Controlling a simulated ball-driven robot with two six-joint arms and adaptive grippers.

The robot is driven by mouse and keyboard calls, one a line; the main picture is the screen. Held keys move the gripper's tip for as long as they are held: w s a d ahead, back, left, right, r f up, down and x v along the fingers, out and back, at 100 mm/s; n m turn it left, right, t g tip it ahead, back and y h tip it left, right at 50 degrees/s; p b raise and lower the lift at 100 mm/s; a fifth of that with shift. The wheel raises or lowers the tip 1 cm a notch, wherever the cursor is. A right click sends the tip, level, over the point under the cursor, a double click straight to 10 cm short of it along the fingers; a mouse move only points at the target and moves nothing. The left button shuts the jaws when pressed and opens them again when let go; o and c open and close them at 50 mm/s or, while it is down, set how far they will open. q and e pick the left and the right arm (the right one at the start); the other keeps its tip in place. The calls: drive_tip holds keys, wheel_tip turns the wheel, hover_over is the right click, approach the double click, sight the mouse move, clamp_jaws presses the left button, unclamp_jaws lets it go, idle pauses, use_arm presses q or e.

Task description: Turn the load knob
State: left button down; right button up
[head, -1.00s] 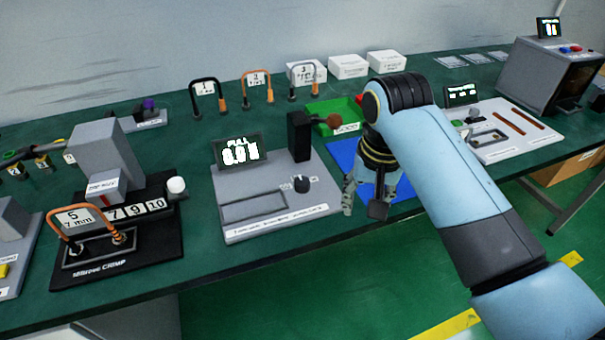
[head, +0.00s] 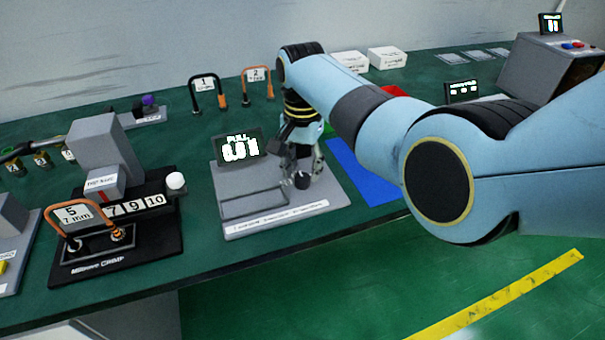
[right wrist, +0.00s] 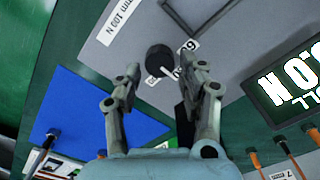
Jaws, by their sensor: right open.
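The load knob (head: 301,181) is a small black round knob with a white pointer mark on the grey pull tester (head: 276,216). In the right wrist view the knob (right wrist: 160,59) sits on the panel beside a white label strip. My right gripper (head: 304,167) hangs over the tester, right above the knob. In the right wrist view the two fingers of my right gripper (right wrist: 163,72) are apart, with the knob showing between and just beyond their tips. I cannot tell whether they touch it. My left gripper is not in view.
The tester's lit display (head: 237,147) stands behind the knob. A crimp station (head: 118,245) holding an orange cable loop is at the left. A blue mat (head: 360,178) lies to the right, partly behind my arm. Cable loops (head: 257,82) stand along the back.

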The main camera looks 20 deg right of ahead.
drive_tip(key=shift+f, duration=1.05)
drive_tip(key=shift+c, duration=0.2)
clamp_jaws()
